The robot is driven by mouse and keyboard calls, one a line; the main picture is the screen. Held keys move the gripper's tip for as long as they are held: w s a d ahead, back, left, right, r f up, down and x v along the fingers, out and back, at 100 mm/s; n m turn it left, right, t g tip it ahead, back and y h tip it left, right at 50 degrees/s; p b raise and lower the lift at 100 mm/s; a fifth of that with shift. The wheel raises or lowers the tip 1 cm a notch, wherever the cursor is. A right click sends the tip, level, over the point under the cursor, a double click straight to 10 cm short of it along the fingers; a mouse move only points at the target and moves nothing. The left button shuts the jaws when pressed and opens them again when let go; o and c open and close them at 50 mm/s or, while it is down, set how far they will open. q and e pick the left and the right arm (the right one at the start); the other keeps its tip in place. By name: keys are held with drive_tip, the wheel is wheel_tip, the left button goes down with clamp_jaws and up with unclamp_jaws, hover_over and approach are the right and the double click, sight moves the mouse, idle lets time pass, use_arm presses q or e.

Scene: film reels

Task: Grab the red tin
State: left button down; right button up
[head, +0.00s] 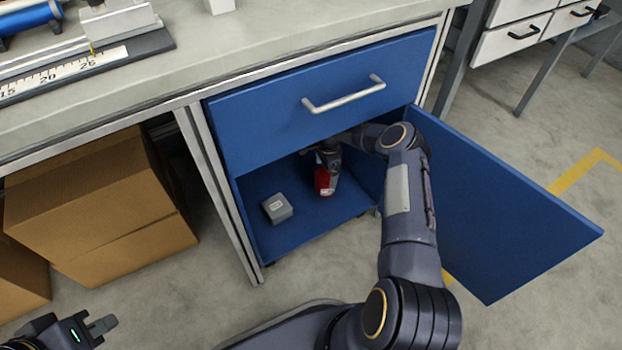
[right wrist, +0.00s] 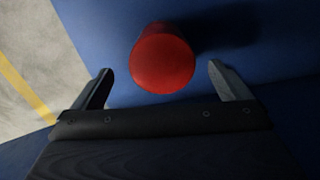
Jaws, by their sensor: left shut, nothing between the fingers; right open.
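The red tin (head: 323,182) stands on the floor of the open blue cabinet, partly hidden by my right gripper in the head view. In the right wrist view the tin (right wrist: 162,60) shows as a round red top. My right gripper (right wrist: 158,80) is open, with one finger on each side of the tin's near edge and gaps between. I see no contact. In the head view my right gripper (head: 329,165) reaches into the cabinet at the tin; its fingertips are hard to make out. My left gripper (head: 98,328) is shut and empty at the lower left, far from the cabinet.
A small grey box (head: 277,208) sits left of the tin on the cabinet floor (head: 300,228). The blue door (head: 500,210) hangs open to the right of my right arm. A closed drawer (head: 270,105) is above. Cardboard boxes (head: 95,195) stand left under the bench.

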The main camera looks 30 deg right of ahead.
drive_tip(key=shift+w+d+f, duration=0.1)
drive_tip(key=shift+w+f, duration=0.1)
drive_tip(key=shift+f, duration=0.25)
wheel_tip(320, 180, down, 7)
drive_tip(key=b, duration=0.4)
drive_tip(key=shift+r, duration=0.1)
drive_tip(key=c, duration=1.2)
